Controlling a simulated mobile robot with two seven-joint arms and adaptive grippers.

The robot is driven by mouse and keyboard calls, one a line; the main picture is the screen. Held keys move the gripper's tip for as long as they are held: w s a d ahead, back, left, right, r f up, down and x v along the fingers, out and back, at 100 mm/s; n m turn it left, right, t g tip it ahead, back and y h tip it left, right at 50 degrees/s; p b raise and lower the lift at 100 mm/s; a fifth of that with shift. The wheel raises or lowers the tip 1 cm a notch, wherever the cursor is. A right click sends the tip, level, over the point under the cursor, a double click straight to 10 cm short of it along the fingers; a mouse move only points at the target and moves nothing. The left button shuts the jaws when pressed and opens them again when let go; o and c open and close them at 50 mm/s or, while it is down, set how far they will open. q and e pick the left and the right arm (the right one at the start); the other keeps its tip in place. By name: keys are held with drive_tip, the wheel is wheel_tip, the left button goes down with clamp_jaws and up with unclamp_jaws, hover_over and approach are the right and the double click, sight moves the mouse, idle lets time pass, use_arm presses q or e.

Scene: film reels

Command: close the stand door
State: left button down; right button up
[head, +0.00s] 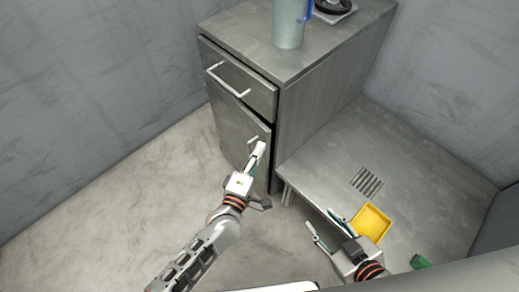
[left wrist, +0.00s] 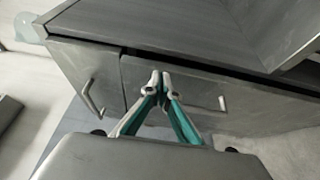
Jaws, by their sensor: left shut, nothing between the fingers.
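The grey metal stand (head: 318,108) has a drawer (head: 238,77) above and a door (head: 232,128) below. The door looks slightly ajar, with a dark gap along its right edge; the gap also shows beside the door in the left wrist view (left wrist: 185,95). The door's handle (head: 252,140) is near its upper right corner. My left gripper (head: 261,148) is shut and empty, in front of the door close to the handle. In the left wrist view its fingertips (left wrist: 160,78) meet over the door's edge; contact is unclear. My right gripper (head: 322,222) is open and empty, away from the stand.
A grey-green cylinder (head: 289,25) and a black reel (head: 333,5) are on top of the stand. A low metal platform (head: 325,150) with a drain grate (head: 367,182) adjoins it at right. A yellow tray (head: 371,222) lies near my right gripper. The floor at left is clear.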

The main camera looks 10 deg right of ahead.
idle(0.5)
use_arm(q)
wheel_tip(320, 180, up, 10)
idle(0.5)
